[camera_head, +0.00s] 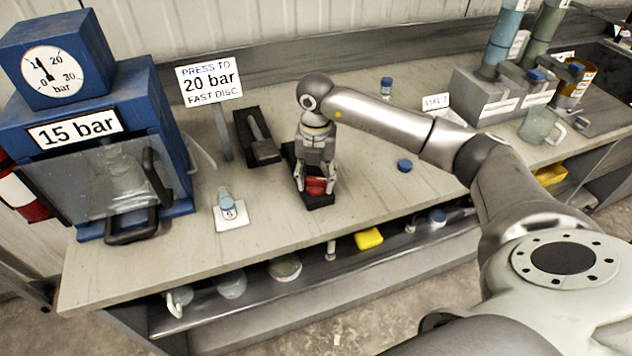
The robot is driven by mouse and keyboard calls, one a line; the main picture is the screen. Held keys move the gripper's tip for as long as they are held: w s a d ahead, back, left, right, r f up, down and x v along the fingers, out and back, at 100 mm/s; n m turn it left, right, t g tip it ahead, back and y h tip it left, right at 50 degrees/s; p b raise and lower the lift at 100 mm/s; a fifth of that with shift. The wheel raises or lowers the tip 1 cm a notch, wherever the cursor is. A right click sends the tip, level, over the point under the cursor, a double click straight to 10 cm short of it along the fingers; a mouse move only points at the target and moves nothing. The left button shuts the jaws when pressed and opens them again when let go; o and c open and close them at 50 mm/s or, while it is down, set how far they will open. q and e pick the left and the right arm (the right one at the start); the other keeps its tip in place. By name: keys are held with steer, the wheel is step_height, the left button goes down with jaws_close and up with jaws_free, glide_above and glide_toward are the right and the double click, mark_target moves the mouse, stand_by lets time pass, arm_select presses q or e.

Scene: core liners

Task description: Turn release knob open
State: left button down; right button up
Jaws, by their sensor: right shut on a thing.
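My right gripper (316,183) points down over a black base block (320,203) on the bench. It is shut on a red knob (317,186), which shows between its fingertips. The fingers and wrist hide part of the knob and the block, so I cannot tell how far the knob is turned. My left gripper is not in view.
A blue press (178,130) with a gauge (52,71) and a clear guard stands at the left. A blue cap (405,165) lies right of the gripper.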

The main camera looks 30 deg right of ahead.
steer(key=n+b, duration=0.1)
steer(key=n, duration=0.2)
steer(key=shift+b, duration=0.4)
steer(key=shift+r+n+b, duration=0.1)
steer(key=shift+n+b, duration=0.4)
steer(key=shift+n, duration=0.8)
steer(key=shift+w, duration=0.1)
steer(key=o, duration=1)
